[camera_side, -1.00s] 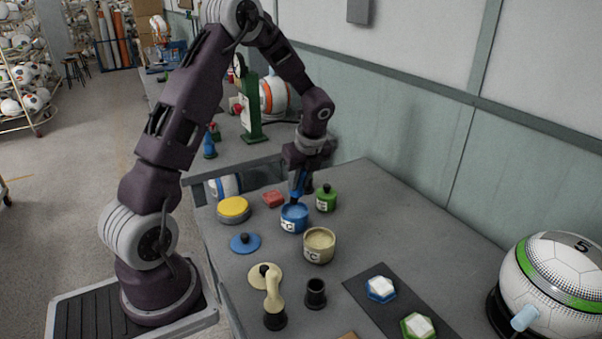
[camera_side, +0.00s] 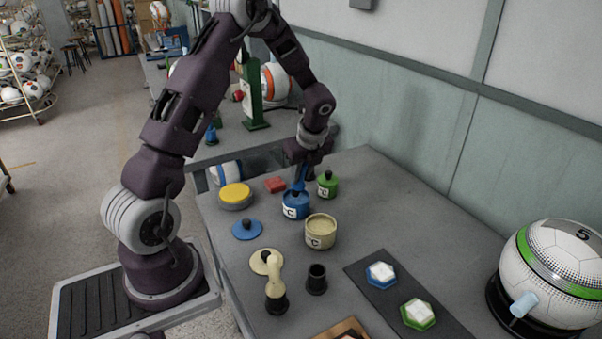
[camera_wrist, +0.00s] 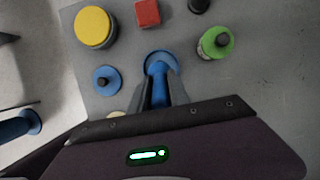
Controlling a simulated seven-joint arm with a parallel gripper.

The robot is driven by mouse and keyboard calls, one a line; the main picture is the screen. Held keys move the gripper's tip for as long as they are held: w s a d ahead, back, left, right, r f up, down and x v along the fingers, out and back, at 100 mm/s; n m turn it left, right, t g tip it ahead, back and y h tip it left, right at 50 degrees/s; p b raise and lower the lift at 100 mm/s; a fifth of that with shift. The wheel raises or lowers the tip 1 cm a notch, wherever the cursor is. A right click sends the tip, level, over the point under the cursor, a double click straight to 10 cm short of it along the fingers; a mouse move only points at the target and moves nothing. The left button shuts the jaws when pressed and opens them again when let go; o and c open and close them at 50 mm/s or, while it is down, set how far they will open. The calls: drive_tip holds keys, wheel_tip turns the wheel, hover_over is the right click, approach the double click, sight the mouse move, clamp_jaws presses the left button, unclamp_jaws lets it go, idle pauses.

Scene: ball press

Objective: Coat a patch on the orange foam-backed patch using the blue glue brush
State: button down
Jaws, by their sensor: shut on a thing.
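My gripper (camera_side: 300,176) is shut on the blue glue brush (camera_side: 298,186) and holds it over the blue glue pot (camera_side: 295,207). The brush's lower end is inside the pot, so its bristles are hidden. In the wrist view the blue brush (camera_wrist: 157,85) stands between my fingers, with the blue pot's rim (camera_wrist: 160,54) around its lower end. A blue-edged patch (camera_side: 380,274) and a green-edged patch (camera_side: 418,314) with white tops lie on a dark mat (camera_side: 400,293). I cannot make out an orange patch; a brown-orange board (camera_side: 345,329) is cut off at the bottom edge.
A green lidded pot (camera_side: 327,185) and an open cream pot (camera_side: 320,232) stand close beside the blue pot. A blue lid (camera_side: 247,229), a yellow-topped tin (camera_side: 235,195), a red block (camera_side: 275,184), a cream brush (camera_side: 275,285) and a dark cup (camera_side: 316,279) stand around. A ball (camera_side: 555,275) is at right.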

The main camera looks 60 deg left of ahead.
drive_tip(key=shift+f, duration=0.5)
idle(0.7)
drive_tip(key=shift+r, duration=3.55)
